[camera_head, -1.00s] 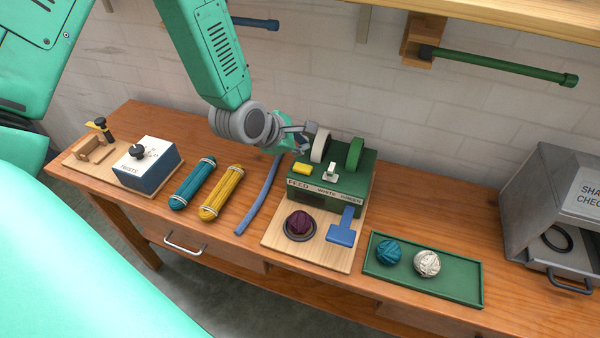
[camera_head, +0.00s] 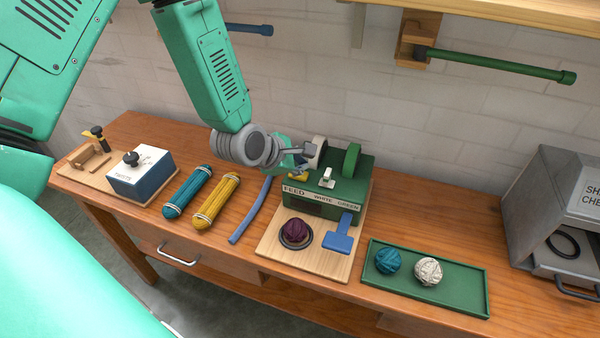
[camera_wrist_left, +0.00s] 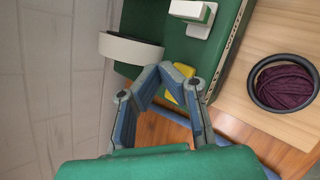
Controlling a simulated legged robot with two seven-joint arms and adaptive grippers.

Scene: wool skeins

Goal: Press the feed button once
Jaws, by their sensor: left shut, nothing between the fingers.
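The green machine (camera_head: 345,190) stands on a wooden board, its front strip labelled FEED, WHITE and GREEN. The yellow button (camera_head: 298,177) is on its top at the left, above the word FEED, and my gripper partly covers it. My left gripper (camera_head: 303,167) is shut and empty, right over the button. In the left wrist view the closed fingertips (camera_wrist_left: 160,70) lie beside and across the yellow button (camera_wrist_left: 184,70). I cannot tell whether they touch it or whether it is pushed down. My right gripper is not in view.
A white wheel (camera_head: 319,148) and a green wheel (camera_head: 351,160) rise close to the gripper. A white switch (camera_head: 327,178) sits right of the button. A dark purple ball (camera_head: 296,231) and a blue paddle (camera_head: 338,238) are in front. Teal and yellow skeins lie left.

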